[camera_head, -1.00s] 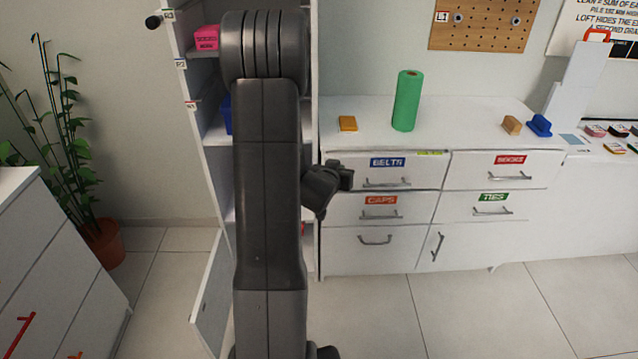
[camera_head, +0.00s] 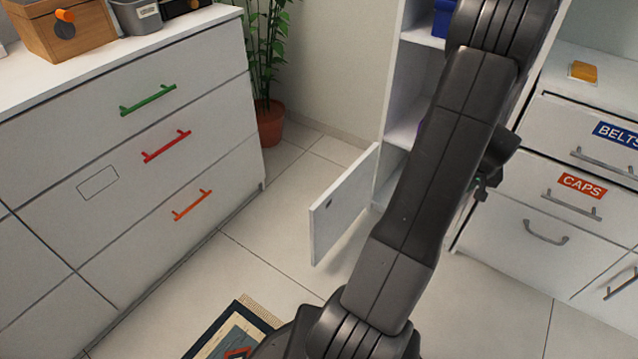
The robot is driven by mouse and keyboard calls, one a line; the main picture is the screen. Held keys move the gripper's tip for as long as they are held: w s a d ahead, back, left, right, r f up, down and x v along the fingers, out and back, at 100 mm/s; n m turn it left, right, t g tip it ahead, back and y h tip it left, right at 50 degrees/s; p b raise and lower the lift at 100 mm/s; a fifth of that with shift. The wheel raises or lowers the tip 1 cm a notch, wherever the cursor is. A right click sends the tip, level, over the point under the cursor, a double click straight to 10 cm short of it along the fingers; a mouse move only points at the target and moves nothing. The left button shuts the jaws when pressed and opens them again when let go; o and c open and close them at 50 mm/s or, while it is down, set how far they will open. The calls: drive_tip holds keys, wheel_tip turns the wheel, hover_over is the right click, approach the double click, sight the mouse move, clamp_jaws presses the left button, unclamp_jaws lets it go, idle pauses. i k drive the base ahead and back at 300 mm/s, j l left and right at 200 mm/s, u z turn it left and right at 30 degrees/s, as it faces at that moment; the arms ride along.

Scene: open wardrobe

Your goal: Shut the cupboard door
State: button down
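The cupboard door (camera_head: 343,203) is a low white panel standing open at the bottom of the tall white wardrobe (camera_head: 398,70). It swings out to the left from the wardrobe's left side, and a small dark spot shows on its face. My dark grey arm crosses in front of the wardrobe and hides much of its lower opening. Part of my gripper (camera_head: 487,182) shows behind the arm at its right edge, in front of the drawer unit and apart from the door. Its fingers are mostly hidden, so I cannot tell whether it is open or shut.
A white dresser (camera_head: 60,185) with green, red and orange handles stands at left. A potted plant (camera_head: 270,120) is behind it. A patterned rug (camera_head: 236,328) lies in front. A drawer unit (camera_head: 520,225) is at right. Tiled floor is clear between dresser and door.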

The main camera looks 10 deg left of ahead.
sight(334, 211)
drive_tip(key=l+u, duration=0.1)
drive_tip(key=u, duration=1.65)
drive_tip(key=k+l+u, duration=0.15)
drive_tip(key=l, duration=0.25)
drive_tip(key=k+l+u, duration=0.2)
drive_tip(key=l, duration=0.2)
drive_tip(key=k+l+u, duration=0.15)
drive_tip(key=l, duration=0.2)
